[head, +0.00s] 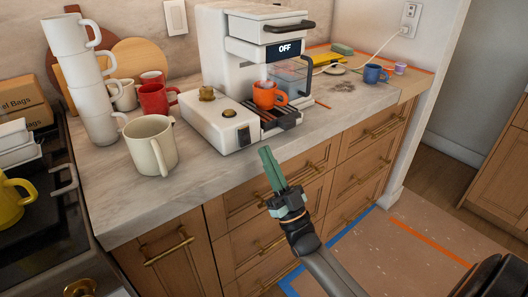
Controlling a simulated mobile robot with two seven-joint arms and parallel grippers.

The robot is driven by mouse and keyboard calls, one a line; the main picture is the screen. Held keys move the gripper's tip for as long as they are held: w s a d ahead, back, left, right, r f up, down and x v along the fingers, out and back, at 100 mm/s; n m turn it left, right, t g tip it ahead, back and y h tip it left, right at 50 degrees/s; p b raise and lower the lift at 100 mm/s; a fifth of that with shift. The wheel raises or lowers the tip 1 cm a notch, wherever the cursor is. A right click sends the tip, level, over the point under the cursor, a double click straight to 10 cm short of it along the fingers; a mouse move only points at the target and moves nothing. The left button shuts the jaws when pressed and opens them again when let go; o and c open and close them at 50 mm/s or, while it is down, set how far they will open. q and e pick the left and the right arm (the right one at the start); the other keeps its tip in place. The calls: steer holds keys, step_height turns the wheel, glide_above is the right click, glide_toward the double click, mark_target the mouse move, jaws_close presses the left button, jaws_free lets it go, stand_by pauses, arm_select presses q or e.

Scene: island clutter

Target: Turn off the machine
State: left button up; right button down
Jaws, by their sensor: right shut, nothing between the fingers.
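The white coffee machine (222,58) stands on the marble counter. Its small display (284,50) reads "OFF". An orange mug (266,96) sits on the machine's drip tray under the spout. A dark switch (244,136) shows on the front of the machine's side block, with a brass knob (229,113) on top of that block. My right gripper (268,158) is in front of the counter's edge, below and apart from the machine. Its green fingers are together and hold nothing. My left gripper is not in view.
A stack of white mugs (92,98), a large cream mug (151,145) and red mugs (156,98) stand left of the machine. A blue mug (375,74) and a white cord (372,54) are at right. Drawers (270,196) with brass handles lie below the counter.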

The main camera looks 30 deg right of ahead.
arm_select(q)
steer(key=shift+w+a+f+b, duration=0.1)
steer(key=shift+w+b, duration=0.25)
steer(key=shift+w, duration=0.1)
arm_select(e)
steer(key=v, duration=0.7)
steer(key=shift+s, duration=0.6)
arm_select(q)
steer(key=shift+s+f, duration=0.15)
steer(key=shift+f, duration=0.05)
arm_select(e)
steer(key=shift+d, duration=0.1)
